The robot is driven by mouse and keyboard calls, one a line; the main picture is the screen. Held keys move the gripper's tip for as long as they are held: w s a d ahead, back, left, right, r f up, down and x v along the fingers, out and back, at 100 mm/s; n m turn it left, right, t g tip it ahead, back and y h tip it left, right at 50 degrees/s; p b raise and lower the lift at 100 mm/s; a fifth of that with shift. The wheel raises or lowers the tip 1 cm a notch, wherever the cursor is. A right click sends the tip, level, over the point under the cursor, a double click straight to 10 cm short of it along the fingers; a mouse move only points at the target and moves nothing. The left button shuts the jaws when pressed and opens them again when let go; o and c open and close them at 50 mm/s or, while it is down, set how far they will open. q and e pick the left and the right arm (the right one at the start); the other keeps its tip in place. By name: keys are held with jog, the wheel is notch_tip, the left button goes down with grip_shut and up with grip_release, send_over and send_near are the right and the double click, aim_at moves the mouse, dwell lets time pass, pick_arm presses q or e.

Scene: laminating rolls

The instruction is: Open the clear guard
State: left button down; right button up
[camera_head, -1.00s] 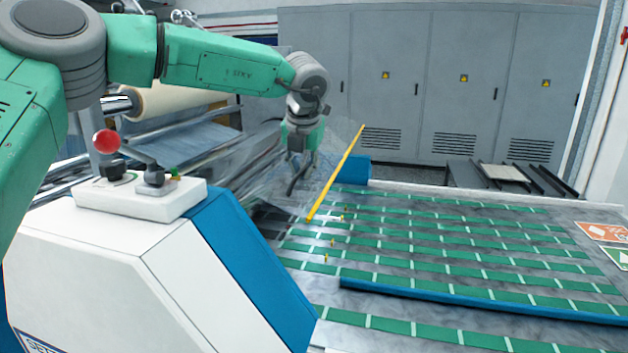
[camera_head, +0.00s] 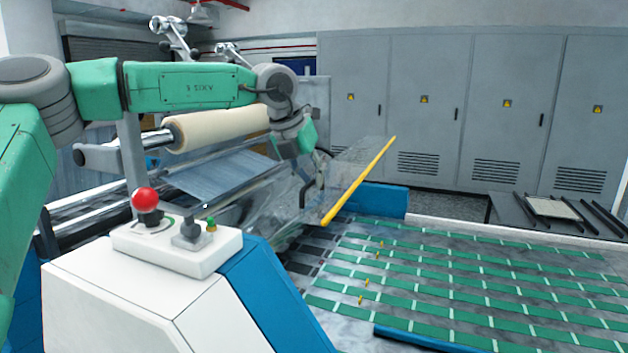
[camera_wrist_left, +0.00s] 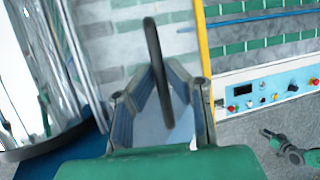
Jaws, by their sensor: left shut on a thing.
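The clear guard (camera_head: 350,172) is a see-through panel with a yellow bar along its edge, tilted above the machine bed in the head view. The yellow bar also shows in the left wrist view (camera_wrist_left: 202,45). My left gripper (camera_head: 310,192) is at the near left side of the guard. It is shut on a dark curved handle (camera_wrist_left: 152,40), which passes between the fingers in the left wrist view. Where the handle joins the guard is hard to make out. My right gripper does not show in the head view.
A cream roll (camera_head: 220,128) lies behind my left arm. The patterned bed (camera_head: 470,290) stretches right. Grey cabinets (camera_head: 480,100) line the back.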

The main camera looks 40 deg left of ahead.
pick_arm(q)
jog(key=shift+r, duration=0.15)
jog(key=c, duration=1.6)
grip_release()
jog(key=shift+a, duration=0.1)
jog(key=v, duration=1.1)
jog(key=shift+s+r, duration=0.15)
jog(key=shift+r, duration=0.1)
jog(key=shift+a, duration=0.1)
